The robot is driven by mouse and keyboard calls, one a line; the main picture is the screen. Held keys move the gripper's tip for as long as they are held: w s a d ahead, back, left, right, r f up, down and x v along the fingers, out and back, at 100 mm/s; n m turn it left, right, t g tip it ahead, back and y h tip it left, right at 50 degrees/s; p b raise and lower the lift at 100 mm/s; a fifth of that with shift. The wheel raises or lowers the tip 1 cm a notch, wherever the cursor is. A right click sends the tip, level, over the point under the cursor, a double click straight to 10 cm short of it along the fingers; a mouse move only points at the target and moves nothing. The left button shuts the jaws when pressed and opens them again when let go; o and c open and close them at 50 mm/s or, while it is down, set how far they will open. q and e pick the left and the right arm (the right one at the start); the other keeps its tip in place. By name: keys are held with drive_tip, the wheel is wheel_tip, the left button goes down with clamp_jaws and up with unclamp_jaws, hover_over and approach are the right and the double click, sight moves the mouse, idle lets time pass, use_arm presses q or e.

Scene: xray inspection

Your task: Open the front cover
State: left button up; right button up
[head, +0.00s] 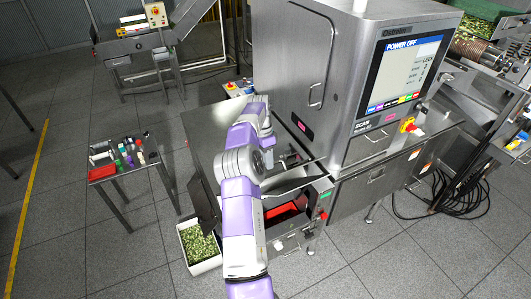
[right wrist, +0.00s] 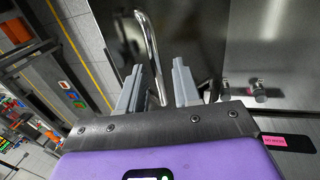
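The steel inspection machine (head: 290,50) fills the right half of the head view. Its side has a panel with a rounded seam and a bar handle (head: 317,96). My purple and white right arm reaches up to the machine's left side in the head view, and its fingertips are not clear there. In the right wrist view my right gripper (right wrist: 157,85) has its two grey fingers apart. A curved metal handle (right wrist: 150,45) on a dark shiny panel runs down between them, nearer the left finger. I cannot tell whether they touch it. My left gripper is out of view.
The machine's screen (head: 405,70) reads POWER OFF. A white bin of green pieces (head: 200,248) stands on the floor by my arm. A small table with tools (head: 118,160) stands at left. Cables (head: 440,205) lie at right. Floor between is clear.

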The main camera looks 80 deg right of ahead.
drive_tip(key=v, duration=0.4)
drive_tip(key=shift+w+d+r, duration=0.1)
drive_tip(key=shift+r, duration=0.25)
idle(0.5)
